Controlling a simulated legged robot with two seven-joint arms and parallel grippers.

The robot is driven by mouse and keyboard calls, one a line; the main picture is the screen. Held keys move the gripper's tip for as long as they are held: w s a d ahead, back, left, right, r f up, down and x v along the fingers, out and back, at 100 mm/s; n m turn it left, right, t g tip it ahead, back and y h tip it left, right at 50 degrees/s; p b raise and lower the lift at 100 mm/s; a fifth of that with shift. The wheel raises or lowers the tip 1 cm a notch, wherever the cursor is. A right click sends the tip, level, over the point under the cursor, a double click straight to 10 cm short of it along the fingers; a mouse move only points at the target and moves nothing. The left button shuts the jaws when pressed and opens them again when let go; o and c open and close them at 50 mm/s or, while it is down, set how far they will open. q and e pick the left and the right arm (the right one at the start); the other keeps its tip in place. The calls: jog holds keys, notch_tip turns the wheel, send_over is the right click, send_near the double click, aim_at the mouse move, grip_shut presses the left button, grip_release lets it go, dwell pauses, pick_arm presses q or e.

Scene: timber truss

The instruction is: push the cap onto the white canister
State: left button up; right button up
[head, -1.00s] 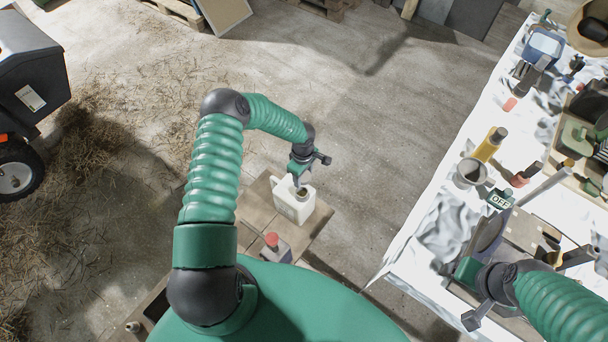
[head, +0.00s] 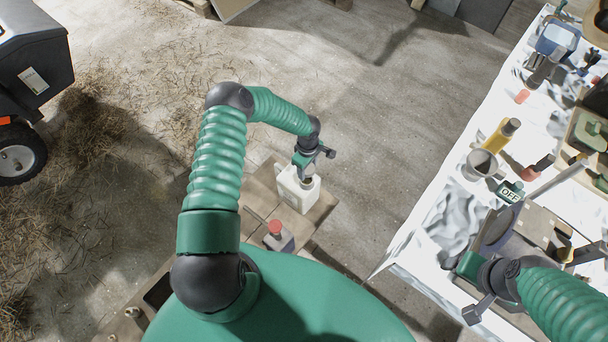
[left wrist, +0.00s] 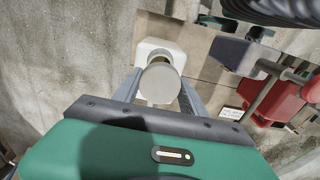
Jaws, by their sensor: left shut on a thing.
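The white canister (head: 297,192) stands upright on a wooden pallet on the floor. It also shows in the left wrist view (left wrist: 148,47), behind the cap, with part of its dark mouth visible. My left gripper (head: 307,174) is over the canister's top, pointing down. It is shut on a pale round cap (left wrist: 158,84), seen face-on between the two grey fingers. The cap covers part of the mouth in that view; whether it touches the neck, I cannot tell. My right gripper (head: 474,290) is by the white table's near edge, its fingertips unclear.
The white-covered table (head: 440,222) at right holds a yellow bottle (head: 500,135), a metal cup (head: 479,164) and several tools. The floor behind the canister is clear.

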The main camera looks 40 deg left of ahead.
aim_at(306, 183)
pick_arm(q)
jog(key=shift+a+f, duration=0.1)
jog(key=shift+a, duration=0.15)
pick_arm(e)
jog(key=shift+w+a+r, duration=0.1)
jog(key=shift+a+r, duration=0.15)
jog(key=shift+a, duration=0.05)
pick_arm(q)
jog(key=f+b, duration=0.3)
jog(key=shift+d+f, duration=0.2)
jog(key=shift+f, duration=0.05)
jog(key=shift+a+f+b, duration=0.1)
jog(key=shift+f+b, duration=0.5)
jog(key=shift+f, duration=0.15)
pick_arm(e)
jog(key=shift+s+x, duration=0.25)
jog(key=shift+x, duration=0.75)
jog(key=shift+s+x, duration=0.2)
jog(key=shift+x, duration=0.85)
jog(key=shift+d, duration=0.1)
pick_arm(q)
jog(key=shift+f, duration=0.1)
pick_arm(e)
jog(key=shift+f, duration=0.2)
